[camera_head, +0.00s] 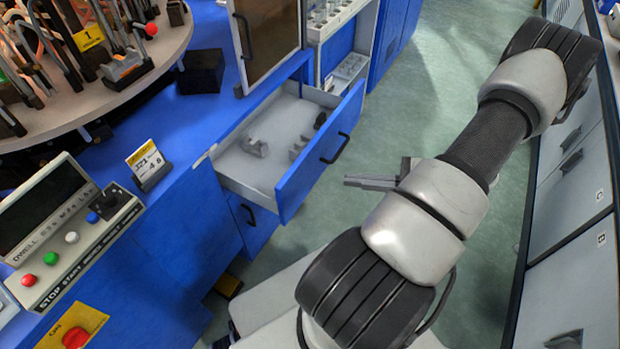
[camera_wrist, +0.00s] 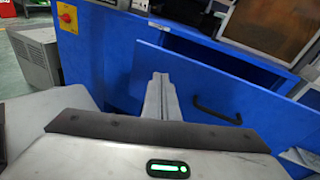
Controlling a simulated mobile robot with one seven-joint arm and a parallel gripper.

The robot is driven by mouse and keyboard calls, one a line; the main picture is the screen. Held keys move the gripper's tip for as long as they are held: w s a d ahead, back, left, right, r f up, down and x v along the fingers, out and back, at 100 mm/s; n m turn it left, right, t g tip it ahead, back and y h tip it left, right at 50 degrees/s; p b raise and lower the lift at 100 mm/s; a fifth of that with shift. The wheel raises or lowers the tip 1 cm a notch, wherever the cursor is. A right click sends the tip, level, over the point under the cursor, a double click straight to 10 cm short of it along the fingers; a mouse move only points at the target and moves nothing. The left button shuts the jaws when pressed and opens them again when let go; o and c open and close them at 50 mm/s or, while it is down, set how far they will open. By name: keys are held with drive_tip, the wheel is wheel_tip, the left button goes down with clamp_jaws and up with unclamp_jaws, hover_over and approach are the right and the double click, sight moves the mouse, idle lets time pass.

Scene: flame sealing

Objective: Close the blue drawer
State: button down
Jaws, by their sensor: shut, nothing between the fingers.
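The blue drawer (camera_head: 318,155) is pulled open from the blue cabinet in the head view. It has a blue front with a black handle and a grey inside. Several small grey parts lie in it. My gripper (camera_head: 348,181) is in front of the drawer front, a little to its right in the head view, apart from the handle. In the wrist view the shut fingers (camera_wrist: 160,80) point toward the blue drawer front (camera_wrist: 225,85), with the handle (camera_wrist: 215,108) to their right. The wrist view does not make clear whether the fingertips touch the front.
A round table (camera_head: 150,75) with glass parts and a control panel (camera_head: 75,235) stand on the left. A second, shut blue drawer (camera_head: 250,222) lies below the open one. Grey cabinets (camera_head: 575,200) line the right side.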

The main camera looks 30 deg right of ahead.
drive_tip(key=s+d+f+m+t+h+b, duration=0.25)
drive_tip(key=f+m+t, duration=0.2)
drive_tip(key=f, duration=0.25)
approach(310, 170)
drive_tip(key=shift+h, duration=0.25)
drive_tip(key=x, duration=0.6)
drive_tip(key=shift+s+a+r+b, duration=0.1)
drive_tip(key=shift+a+b, duration=0.05)
drive_tip(key=shift+b, duration=0.25)
drive_tip(key=shift+w+a, duration=0.1)
drive_tip(key=shift+w, duration=0.1)
drive_tip(key=p+x, duration=0.1)
drive_tip(key=x, duration=2)
drive_tip(key=shift+a, duration=0.15)
drive_tip(key=shift+w+a+r, duration=0.1)
drive_tip(key=shift+w+a, duration=0.05)
drive_tip(key=shift+w, duration=0.2)
drive_tip(key=shift+w+r, duration=0.1)
